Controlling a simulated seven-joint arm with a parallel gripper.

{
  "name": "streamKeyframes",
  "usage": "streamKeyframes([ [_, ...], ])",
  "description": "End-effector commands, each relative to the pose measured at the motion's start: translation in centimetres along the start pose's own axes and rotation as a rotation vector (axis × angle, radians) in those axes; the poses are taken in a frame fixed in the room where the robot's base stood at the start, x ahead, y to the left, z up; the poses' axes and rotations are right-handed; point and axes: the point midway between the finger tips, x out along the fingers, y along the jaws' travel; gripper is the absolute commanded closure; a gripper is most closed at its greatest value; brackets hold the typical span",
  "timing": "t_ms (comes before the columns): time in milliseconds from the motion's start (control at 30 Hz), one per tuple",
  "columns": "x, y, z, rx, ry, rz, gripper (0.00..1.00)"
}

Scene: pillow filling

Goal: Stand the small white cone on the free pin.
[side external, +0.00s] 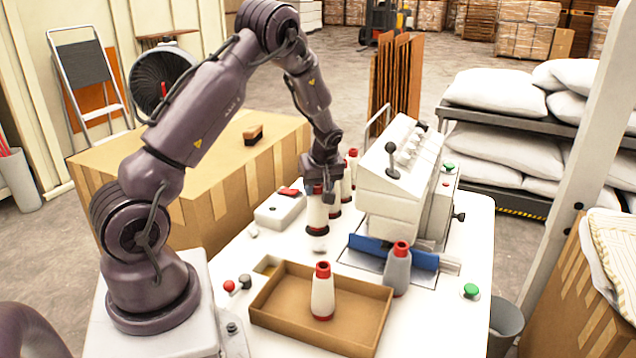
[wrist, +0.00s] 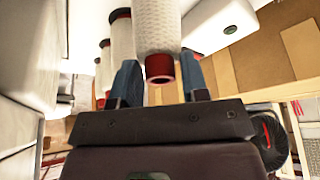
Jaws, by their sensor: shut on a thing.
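My gripper (side external: 316,186) points down over the white table and is shut on a white cone with a red top (side external: 317,214). In the wrist view this cone (wrist: 155,30) sits between the two blue fingertips (wrist: 160,72), its red end toward me. In the side view it looks upright, with its dark lower end just above a small pale round base (side external: 319,246). I cannot tell whether a pin is inside the cone. Another white cone with a red top (side external: 322,294) stands in the cardboard tray (side external: 267,302).
Several red-topped cones (side external: 334,198) stand in a row close behind the held one. A white machine (side external: 395,185) with a blue bar is to the right. A grey cone (side external: 397,272) stands before it. A pale box with a red switch (side external: 280,209) is to the left.

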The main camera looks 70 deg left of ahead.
Motion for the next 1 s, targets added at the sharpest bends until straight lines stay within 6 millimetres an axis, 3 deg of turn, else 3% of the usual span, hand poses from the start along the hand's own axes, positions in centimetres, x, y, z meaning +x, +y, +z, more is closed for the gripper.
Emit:
streamKeyframes([
  [933, 0.61, 0.00, 0.26, -0.001, 0.000, 0.000, 0.99],
  [967, 0.61, 0.00, 0.26, -0.001, 0.000, 0.000, 0.52],
  [1000, 0.61, 0.00, 0.26, -0.001, 0.000, 0.000, 0.43],
])
